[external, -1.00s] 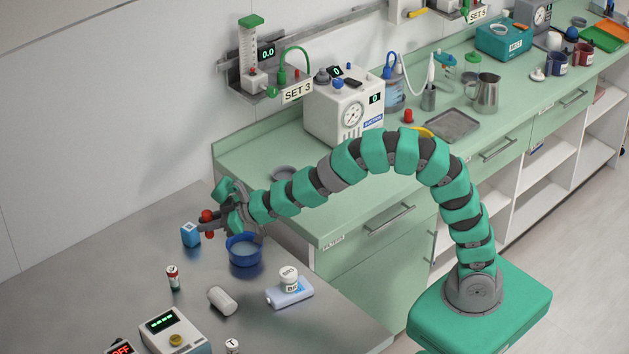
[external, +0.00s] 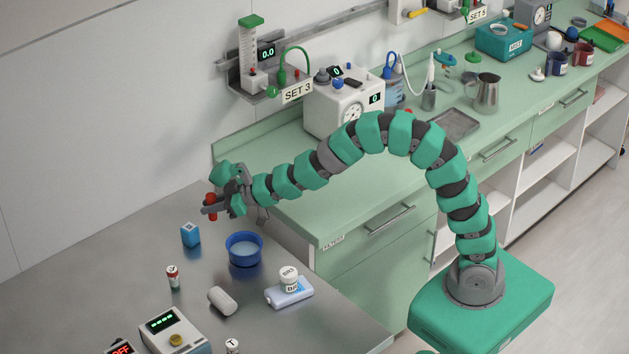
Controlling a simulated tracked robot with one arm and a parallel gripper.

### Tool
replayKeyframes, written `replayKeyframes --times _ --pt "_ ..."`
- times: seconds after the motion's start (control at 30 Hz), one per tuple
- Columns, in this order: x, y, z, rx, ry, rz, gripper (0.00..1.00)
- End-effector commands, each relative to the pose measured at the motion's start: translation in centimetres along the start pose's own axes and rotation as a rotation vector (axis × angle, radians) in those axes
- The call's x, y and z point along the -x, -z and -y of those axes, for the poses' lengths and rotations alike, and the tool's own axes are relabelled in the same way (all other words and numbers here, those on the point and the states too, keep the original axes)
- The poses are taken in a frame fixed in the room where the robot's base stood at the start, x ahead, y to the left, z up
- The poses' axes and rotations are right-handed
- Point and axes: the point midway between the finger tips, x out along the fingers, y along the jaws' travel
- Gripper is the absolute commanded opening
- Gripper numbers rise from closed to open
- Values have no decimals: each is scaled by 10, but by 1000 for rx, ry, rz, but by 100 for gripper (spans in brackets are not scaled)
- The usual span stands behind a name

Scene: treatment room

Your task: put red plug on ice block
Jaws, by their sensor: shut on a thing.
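My gripper (external: 207,207) is shut on the red plug (external: 211,199), which shows above and below the grey fingers. It holds the plug in the air over the back of the grey metal table (external: 130,270). The pale blue block (external: 291,296) looks like the ice block; it lies at the table's right side, in front and right of my gripper. A white-lidded jar (external: 289,277) stands on it and covers part of its top.
A small blue cube (external: 190,236) and a blue bowl (external: 244,250) of liquid stand below my gripper. A red-capped vial (external: 173,277), a grey-white cylinder (external: 222,301) and a display device (external: 172,335) are nearer the front. The green counter (external: 300,195) borders the table.

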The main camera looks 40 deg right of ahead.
Motion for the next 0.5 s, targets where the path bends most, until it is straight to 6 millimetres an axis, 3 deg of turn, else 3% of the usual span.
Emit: replayKeyframes --times 0.3,0.5 --pt "-51 13 -7 1 1 2 0" --pt "-67 22 -9 1 3 -2 0"
